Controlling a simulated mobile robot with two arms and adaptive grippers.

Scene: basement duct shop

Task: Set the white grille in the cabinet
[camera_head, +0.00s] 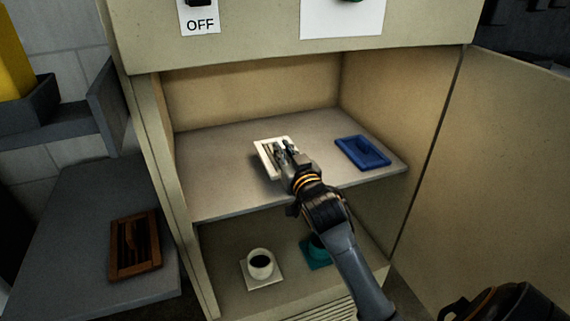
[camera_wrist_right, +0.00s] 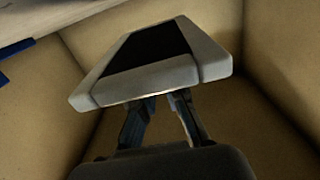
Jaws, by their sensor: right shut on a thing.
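The white grille (camera_head: 264,152) is in the grip of my right gripper (camera_head: 284,153) over the upper shelf (camera_head: 225,188) of the open cabinet (camera_head: 155,110). In the right wrist view the grille (camera_wrist_right: 205,62) shows a pale frame with a dark middle, and the fingers (camera_wrist_right: 160,112) are closed at its near side. I cannot tell whether the grille touches the shelf. A blue grille-like piece (camera_head: 362,152) lies on the same shelf to its right. My left gripper is not in view.
On the lower level are a white piece with a round cup-like collar (camera_head: 260,265) and a teal piece (camera_head: 315,252), partly hidden by my arm. A brown grille (camera_head: 135,245) lies on the grey surface at left. The cabinet door (camera_head: 500,170) stands open at right.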

